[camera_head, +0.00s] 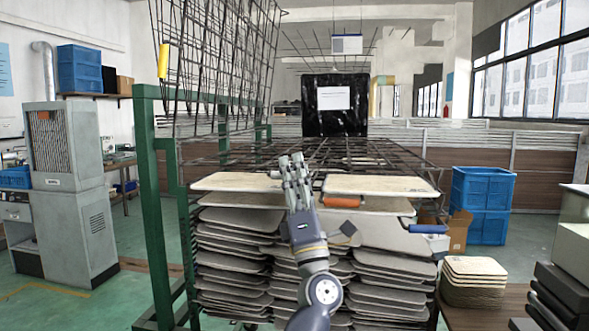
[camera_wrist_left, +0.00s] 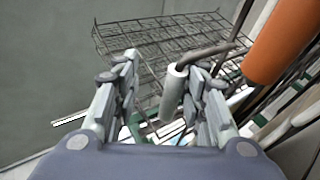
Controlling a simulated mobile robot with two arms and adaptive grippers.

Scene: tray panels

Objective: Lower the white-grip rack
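My left gripper (camera_head: 292,168) is in front of the stacked tray panels. Its fingers (camera_wrist_left: 160,95) are spread apart in the left wrist view. The white grip (camera_wrist_left: 174,88), a short cylinder on a bent grey rod, shows between them, closer to the right finger. I cannot tell whether they touch. In the head view I cannot make out the white grip. An orange grip (camera_head: 342,201) is just right of the gripper, also at upper right in the wrist view (camera_wrist_left: 284,40). Which wire rack carries the white grip is unclear. My right gripper is not in view.
Dark wire racks (camera_head: 225,60) stand raised at left, with a yellow grip (camera_head: 163,60). A green frame post (camera_head: 152,200) stands beside them. A blue grip (camera_head: 428,229) sticks out at right. Blue crates (camera_head: 482,190) and a panel pile (camera_head: 473,268) stand farther right.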

